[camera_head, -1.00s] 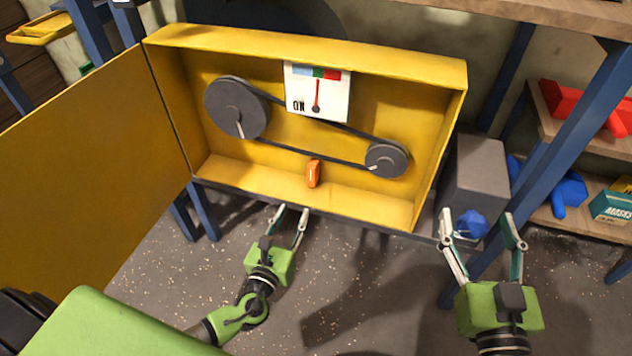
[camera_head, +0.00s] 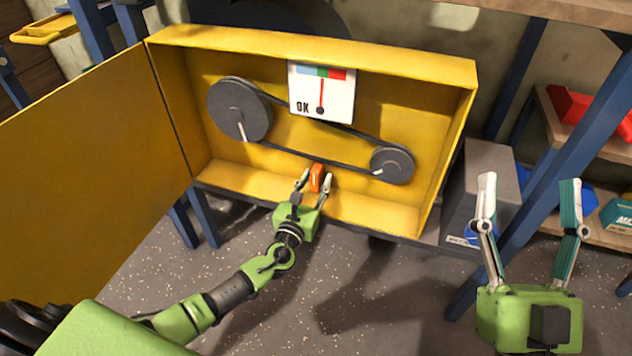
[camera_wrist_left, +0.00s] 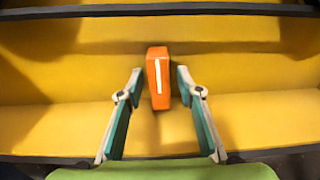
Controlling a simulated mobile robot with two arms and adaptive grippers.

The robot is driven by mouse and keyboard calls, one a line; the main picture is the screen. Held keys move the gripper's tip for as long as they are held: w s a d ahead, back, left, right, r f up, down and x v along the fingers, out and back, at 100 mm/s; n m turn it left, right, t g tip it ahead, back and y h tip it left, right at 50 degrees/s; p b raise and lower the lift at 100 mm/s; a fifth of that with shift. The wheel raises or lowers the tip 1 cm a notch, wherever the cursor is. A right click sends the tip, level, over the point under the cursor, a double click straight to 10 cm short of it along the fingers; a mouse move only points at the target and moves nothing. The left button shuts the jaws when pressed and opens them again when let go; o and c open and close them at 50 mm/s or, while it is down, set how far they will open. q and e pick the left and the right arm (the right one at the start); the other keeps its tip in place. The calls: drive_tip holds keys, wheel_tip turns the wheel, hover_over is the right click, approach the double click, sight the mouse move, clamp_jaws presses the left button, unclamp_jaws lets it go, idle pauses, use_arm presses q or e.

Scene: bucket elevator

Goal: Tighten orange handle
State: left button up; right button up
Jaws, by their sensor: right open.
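The orange handle (camera_head: 317,178) sits at the lower middle of the open yellow box, below the belt. In the left wrist view the handle (camera_wrist_left: 158,77) stands upright, with a white line on its face. My left gripper (camera_head: 315,183) reaches into the box, its fingers on either side of the handle. In the left wrist view its fingertips (camera_wrist_left: 159,80) show a gap to the handle on both sides, so it is open. My right gripper (camera_head: 528,185) is open and empty in front of the grey box at the right.
A black belt (camera_head: 310,155) runs round a large pulley (camera_head: 240,110) and a small pulley (camera_head: 392,164). A gauge (camera_head: 321,92) marked OK hangs above, its needle near the green band. The yellow door (camera_head: 90,175) stands open at left. A blue post (camera_head: 545,150) rises near my right gripper.

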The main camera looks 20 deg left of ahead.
use_arm(q)
drive_tip(key=shift+w, duration=0.3)
use_arm(e)
drive_tip(key=shift+s+r, duration=0.25)
drive_tip(key=shift+r, duration=0.05)
use_arm(q)
clamp_jaws()
use_arm(e)
drive_tip(key=shift+s+t, duration=0.1)
drive_tip(key=shift+t, duration=0.2)
